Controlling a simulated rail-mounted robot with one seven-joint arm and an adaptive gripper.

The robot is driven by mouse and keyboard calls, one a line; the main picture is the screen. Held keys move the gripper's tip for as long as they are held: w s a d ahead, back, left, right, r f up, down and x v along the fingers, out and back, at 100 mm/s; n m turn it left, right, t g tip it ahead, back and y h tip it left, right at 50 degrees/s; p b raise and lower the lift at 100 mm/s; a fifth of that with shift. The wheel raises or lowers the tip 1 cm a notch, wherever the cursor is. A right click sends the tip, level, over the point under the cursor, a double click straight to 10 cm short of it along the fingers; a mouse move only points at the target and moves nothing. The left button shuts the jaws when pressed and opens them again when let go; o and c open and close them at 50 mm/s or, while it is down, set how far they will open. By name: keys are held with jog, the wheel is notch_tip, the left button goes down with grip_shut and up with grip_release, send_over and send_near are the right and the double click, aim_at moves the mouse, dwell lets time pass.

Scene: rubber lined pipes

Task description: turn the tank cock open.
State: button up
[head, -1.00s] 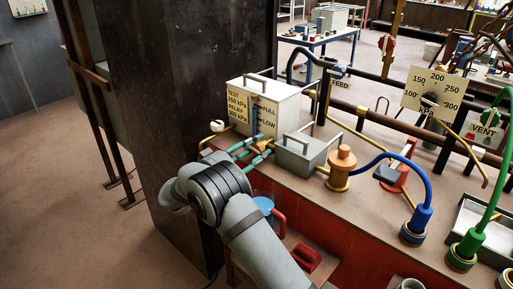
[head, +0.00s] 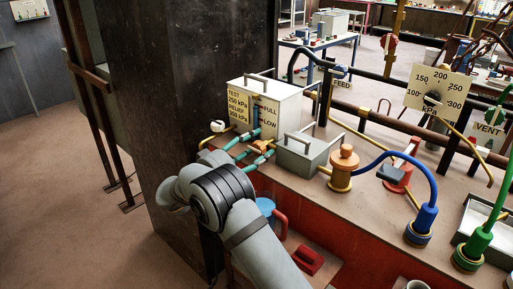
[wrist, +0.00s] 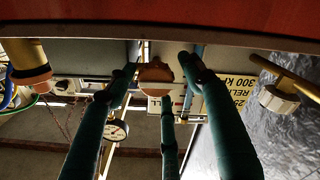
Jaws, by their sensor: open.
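The pale tank (head: 283,103) has a yellow label, FULL and LOW marks and a blue level strip on its front. A small orange-brown cock (head: 261,145) sits low at its front; it also shows in the wrist view (wrist: 157,73). My gripper (head: 255,150) has teal fingers reaching to the cock from the front left. In the wrist view my gripper (wrist: 160,80) is open, with fingers on either side of the cock and another below it. I cannot tell whether any finger touches it. The fingers partly hide the cock in the head view.
A grey handled box (head: 303,153) stands close right of the cock. A white-capped yellow pipe (head: 217,127) is at the left. An orange-topped fitting (head: 343,168) with a blue hose is farther right. A dark column (head: 190,90) rises behind my arm.

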jog(key=shift+d+f, duration=0.1)
jog(key=v, duration=1.2)
jog(key=x, duration=1.1)
jog(key=shift+w+d, duration=0.25)
jog(key=shift+d, duration=0.05)
jog(key=shift+w+r+p, duration=0.2)
jog(key=shift+p, duration=0.3)
jog(key=shift+s+d+m+p, duration=0.1)
jog(key=shift+m+p, duration=0.55)
jog(key=shift+m, duration=0.15)
jog(key=shift+f, duration=0.15)
jog(key=shift+f, duration=0.1)
